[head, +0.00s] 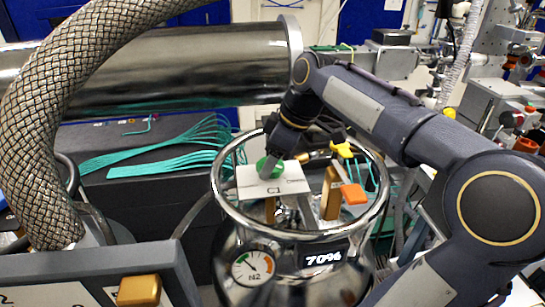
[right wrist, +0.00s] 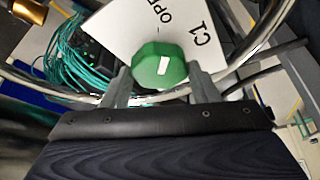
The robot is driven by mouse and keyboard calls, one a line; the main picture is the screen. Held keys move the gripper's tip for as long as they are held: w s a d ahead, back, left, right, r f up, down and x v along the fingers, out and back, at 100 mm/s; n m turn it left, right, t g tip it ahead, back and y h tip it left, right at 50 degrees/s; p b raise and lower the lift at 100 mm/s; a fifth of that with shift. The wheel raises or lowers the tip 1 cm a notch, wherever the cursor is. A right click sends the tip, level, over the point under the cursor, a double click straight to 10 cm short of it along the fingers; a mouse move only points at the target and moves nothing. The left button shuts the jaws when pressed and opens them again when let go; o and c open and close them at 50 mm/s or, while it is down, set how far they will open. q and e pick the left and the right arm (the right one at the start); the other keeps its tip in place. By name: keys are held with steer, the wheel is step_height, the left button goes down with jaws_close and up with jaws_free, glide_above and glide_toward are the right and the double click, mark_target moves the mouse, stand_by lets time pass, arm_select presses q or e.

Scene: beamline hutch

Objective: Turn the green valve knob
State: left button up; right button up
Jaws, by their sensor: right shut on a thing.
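The green valve knob (head: 264,171) stands on a white plate (head: 248,184) marked C1, inside the ring at the top of a shiny metal vessel. In the right wrist view the green knob (right wrist: 150,62) has a faceted rim and a white mark on its top. My right gripper (head: 272,163) reaches down onto the knob from above. Its fingers (right wrist: 160,84) are on either side of the knob, shut on it. In the head view the gripper partly hides the knob. My left gripper is not in view.
The metal ring (head: 219,207) surrounds the plate and knob. An orange handle (head: 354,194) and a yellow handle (head: 343,150) sit right of the plate. A braided hose (head: 50,110) arches at left.

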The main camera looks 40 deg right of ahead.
steer(key=shift+n+g, duration=0.3)
steer(key=shift+n, duration=0.6)
steer(key=shift+y, duration=0.3)
steer(key=o, duration=1)
steer(key=v, duration=0.7)
steer(key=shift+s+d+r, duration=0.1)
steer(key=shift+d+r, duration=0.05)
steer(key=shift+r, duration=0.2)
